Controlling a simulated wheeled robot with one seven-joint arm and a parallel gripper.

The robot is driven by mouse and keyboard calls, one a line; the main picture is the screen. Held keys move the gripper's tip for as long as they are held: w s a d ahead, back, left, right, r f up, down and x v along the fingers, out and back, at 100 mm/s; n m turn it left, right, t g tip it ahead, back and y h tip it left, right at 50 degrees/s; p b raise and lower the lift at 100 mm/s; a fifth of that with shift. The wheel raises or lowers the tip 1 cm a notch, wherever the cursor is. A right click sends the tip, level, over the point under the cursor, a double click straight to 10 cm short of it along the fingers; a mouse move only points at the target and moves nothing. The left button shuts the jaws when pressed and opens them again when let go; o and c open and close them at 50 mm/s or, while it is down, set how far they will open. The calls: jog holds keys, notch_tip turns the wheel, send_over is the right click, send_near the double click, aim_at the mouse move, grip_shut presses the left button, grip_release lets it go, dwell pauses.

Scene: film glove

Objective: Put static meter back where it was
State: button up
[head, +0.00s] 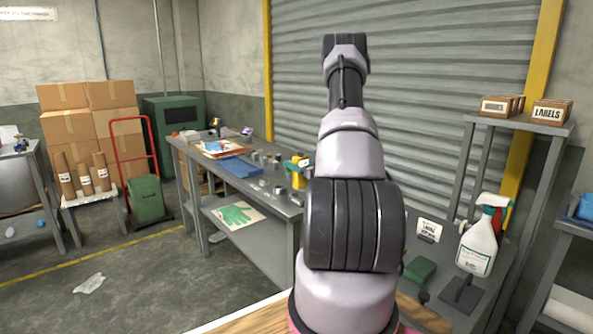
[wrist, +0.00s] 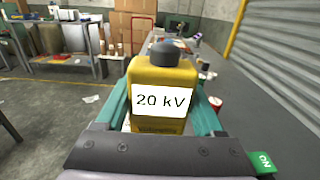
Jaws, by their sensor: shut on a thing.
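The static meter (wrist: 160,75) is a yellow box with a dark grey knob on top and a white display reading "20 kV". In the wrist view it is upright between the teal fingers of my gripper (wrist: 163,112), which is shut on it. In the head view the yellow meter (head: 298,180) shows just left of my arm, in front of the grey bench (head: 262,232). My arm hides most of the gripper there. I cannot tell whether the meter's base touches the bench.
Small jars and cans (head: 266,160), a blue cloth (head: 238,168) and an orange-brown board (head: 216,149) lie on the bench. A spray bottle (head: 478,248), green block (head: 420,269) and small sign (head: 429,230) stand at right. A shelf (head: 520,122) holds label boxes.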

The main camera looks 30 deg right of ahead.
jog(key=shift+f, duration=0.9)
jog(key=shift+f, duration=0.6)
jog(key=o, duration=1.6)
jog(key=shift+c, duration=0.2)
jog(key=shift+r, duration=0.1)
